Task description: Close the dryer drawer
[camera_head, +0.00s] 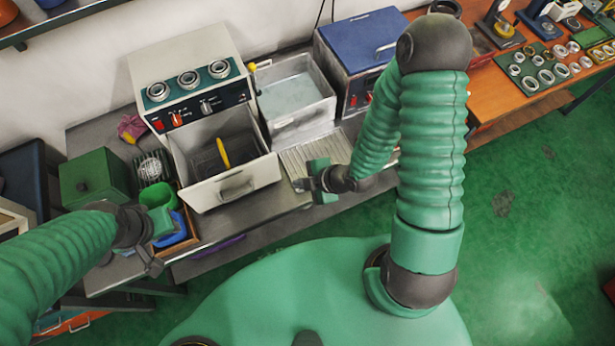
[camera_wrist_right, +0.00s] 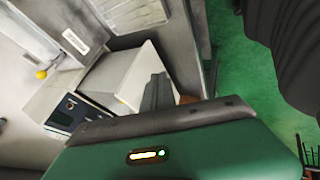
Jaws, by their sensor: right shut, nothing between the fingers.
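The dryer (camera_head: 185,60) is a cream box with three round metal rings on top of its dark control panel. Its drawer (camera_head: 236,186) is pulled out at the front, with a grey handle on its face and a yellow-handled tool (camera_head: 222,152) inside. My right gripper (camera_head: 300,185) is shut and empty, just right of the drawer front; I cannot tell if it touches. In the right wrist view the pale drawer (camera_wrist_right: 125,75) shows beyond the dark finger.
A grey-white tank (camera_head: 295,110) and a blue-topped box (camera_head: 360,40) stand right of the dryer. A ribbed tray (camera_head: 325,150) lies right of the drawer.

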